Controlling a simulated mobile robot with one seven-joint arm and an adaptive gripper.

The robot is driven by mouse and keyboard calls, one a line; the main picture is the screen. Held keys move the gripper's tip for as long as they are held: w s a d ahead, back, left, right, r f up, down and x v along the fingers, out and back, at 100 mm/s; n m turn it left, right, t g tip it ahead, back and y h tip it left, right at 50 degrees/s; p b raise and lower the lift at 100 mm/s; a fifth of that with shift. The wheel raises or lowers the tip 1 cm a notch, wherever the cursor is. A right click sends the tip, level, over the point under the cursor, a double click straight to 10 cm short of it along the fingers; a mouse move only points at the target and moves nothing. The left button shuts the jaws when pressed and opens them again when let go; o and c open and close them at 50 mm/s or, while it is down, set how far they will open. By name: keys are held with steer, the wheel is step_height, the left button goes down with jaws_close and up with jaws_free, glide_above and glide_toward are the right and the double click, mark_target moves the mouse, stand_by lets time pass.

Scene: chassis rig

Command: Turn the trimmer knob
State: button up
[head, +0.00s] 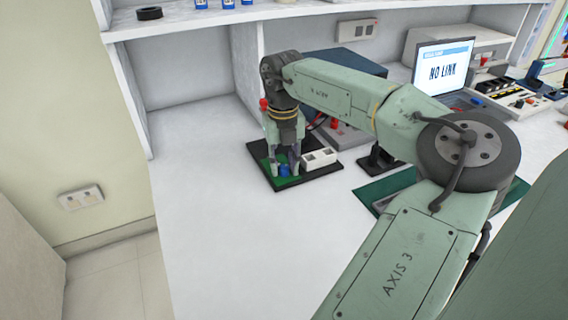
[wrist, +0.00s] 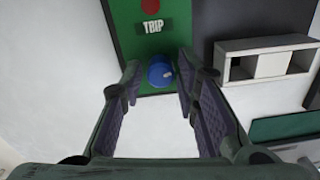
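The trimmer knob (wrist: 160,74) is a round blue knob on a green board (wrist: 138,42) labelled "TRIP" or similar, with a red round part (wrist: 152,5) above the label. In the head view the blue knob (head: 284,170) shows low between the fingers, on the green board fixed to a black base (head: 262,150). My gripper (head: 283,166) points down over it. In the wrist view my gripper (wrist: 156,80) has its fingers apart, one on each side of the knob, with a gap visible around it. Whether either fingertip touches the knob is not clear.
A white block with square openings (head: 319,159) stands right beside the board. A green mat (head: 378,192) lies further right. A laptop (head: 443,66) reading "NO LINK" and a blue box (head: 345,66) stand behind. The white bench (head: 205,220) is clear to the left and front.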

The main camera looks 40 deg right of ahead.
jaws_close()
steer(key=shift+n, duration=1.2)
steer(key=shift+o, duration=1.9)
jaws_free()
